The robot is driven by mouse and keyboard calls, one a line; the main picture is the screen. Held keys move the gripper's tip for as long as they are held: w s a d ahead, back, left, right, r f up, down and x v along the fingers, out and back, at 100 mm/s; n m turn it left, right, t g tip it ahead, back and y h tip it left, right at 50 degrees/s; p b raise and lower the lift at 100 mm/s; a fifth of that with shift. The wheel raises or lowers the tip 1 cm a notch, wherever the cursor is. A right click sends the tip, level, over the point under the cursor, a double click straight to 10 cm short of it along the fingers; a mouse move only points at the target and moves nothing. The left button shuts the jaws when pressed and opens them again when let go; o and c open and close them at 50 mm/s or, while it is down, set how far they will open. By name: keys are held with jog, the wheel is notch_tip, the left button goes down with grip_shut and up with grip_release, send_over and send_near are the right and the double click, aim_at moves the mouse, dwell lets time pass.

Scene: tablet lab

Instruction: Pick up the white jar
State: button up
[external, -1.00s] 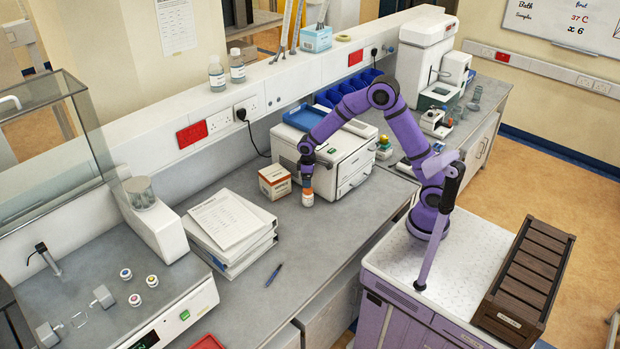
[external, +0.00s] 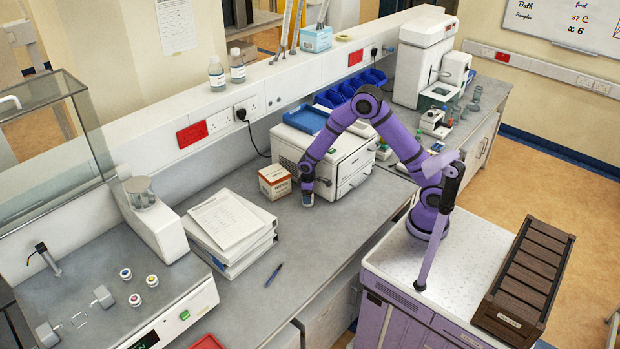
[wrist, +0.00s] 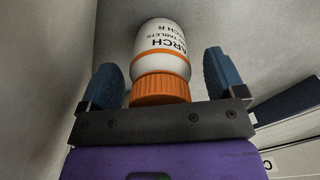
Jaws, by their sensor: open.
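The white jar (wrist: 158,58) has an orange screw cap (wrist: 160,90), an orange band and dark lettering. In the wrist view it lies between the two blue fingers of my gripper (wrist: 158,66), with its cap nearest the palm. A gap shows on each side of the jar, so my gripper is open around it and not clamped. In the external view my gripper (external: 307,198) points down over the bench and hides most of the jar, which stands upright on the grey worktop.
A small orange-and-white carton (external: 275,182) stands just left of my gripper. A white drawer unit (external: 330,157) with a blue tray on top is close behind and right. The worktop in front is clear.

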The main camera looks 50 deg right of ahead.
jog(key=c, duration=1.1)
jog(key=shift+r, duration=0.1)
